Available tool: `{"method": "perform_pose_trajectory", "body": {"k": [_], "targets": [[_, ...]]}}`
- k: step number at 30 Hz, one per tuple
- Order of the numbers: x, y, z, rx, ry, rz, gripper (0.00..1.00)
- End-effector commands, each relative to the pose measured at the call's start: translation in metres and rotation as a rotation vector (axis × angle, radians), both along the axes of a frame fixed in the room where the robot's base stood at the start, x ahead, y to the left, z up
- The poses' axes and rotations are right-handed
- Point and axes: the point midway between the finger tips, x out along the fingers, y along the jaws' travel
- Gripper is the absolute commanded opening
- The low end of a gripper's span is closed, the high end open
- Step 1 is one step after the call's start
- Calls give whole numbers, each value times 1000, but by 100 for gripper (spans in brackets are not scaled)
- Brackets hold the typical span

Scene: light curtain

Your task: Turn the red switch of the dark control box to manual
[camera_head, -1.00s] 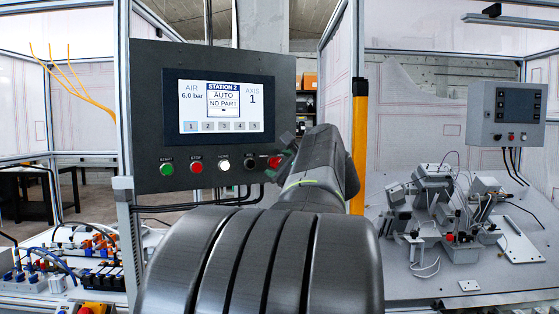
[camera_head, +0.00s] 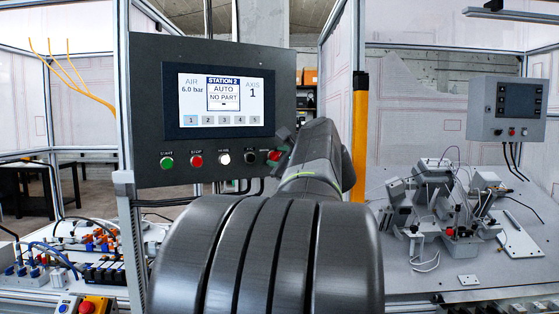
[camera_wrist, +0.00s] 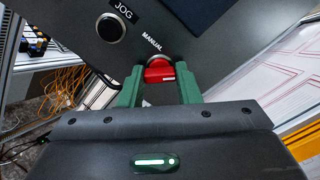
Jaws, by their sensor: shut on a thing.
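The dark control box (camera_head: 145,90) stands at the left centre in the head view, with its screen reading "AUTO" and "NO PART". The red switch (camera_wrist: 159,72) sits at the lower right of its panel, under the label "MANUAL" in the wrist view. My gripper (camera_wrist: 160,84) has its two green fingers on either side of the red switch and is shut on it. The gripper is tilted relative to the panel lettering.
A black JOG button (camera_wrist: 110,28) lies beside the switch. Green, red and white buttons (camera_head: 196,161) line the panel's lower edge. A yellow post (camera_head: 360,150) stands right of my arm. A grey box (camera_head: 480,115) hangs at the right above a bench with fixtures.

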Motion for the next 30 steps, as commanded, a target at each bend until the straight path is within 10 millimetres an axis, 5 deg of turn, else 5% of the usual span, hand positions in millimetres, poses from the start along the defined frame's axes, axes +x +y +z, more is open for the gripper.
{"method": "perform_pose_trajectory", "body": {"k": [30], "targets": [[0, 0, -5, -772, -410, 1, 7]]}}
